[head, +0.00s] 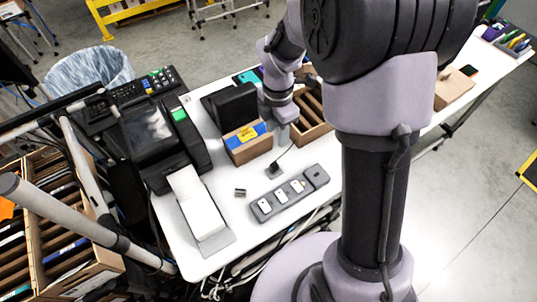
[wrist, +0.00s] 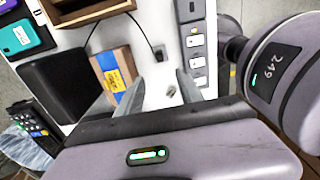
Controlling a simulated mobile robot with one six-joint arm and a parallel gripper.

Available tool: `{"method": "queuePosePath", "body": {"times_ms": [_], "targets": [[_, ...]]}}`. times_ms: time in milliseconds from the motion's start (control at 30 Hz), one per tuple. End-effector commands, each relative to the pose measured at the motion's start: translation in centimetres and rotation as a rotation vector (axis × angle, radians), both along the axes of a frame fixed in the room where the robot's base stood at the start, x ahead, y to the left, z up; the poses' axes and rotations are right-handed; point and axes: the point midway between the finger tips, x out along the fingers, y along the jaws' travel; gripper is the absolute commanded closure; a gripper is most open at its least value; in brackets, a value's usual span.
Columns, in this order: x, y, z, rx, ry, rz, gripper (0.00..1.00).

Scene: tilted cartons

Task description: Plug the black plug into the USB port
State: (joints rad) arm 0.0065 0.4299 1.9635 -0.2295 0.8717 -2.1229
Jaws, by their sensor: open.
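A small black plug (head: 275,170) on a thin dark cable lies on the white table, just behind a grey port strip (head: 262,209). The plug also shows in the wrist view (wrist: 158,53), beyond the fingertips. The strip has several white port plates (head: 281,196) in a row; I cannot tell which is the USB port. My gripper (head: 281,133) hangs over the table beside a carton, behind the plug. In the wrist view its fingers (wrist: 158,80) are apart with nothing held between them.
A small dark block (head: 240,193) lies left of the strip. A carton with a blue and yellow item (head: 248,143) and a divided carton (head: 309,121) stand close to my gripper. A black payment terminal (head: 165,140) and printer paper (head: 195,200) are at left.

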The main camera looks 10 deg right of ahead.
Motion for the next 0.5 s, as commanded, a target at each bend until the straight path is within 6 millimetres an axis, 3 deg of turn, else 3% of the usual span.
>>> {"method": "queuePosePath", "body": {"times_ms": [167, 500], "targets": [[-0.1, 0.0, -1.6, 0.000, 0.003, -0.001, 0.56], [-0.1, 0.1, -9.2, 0.000, 0.003, -0.003, 0.56]]}}
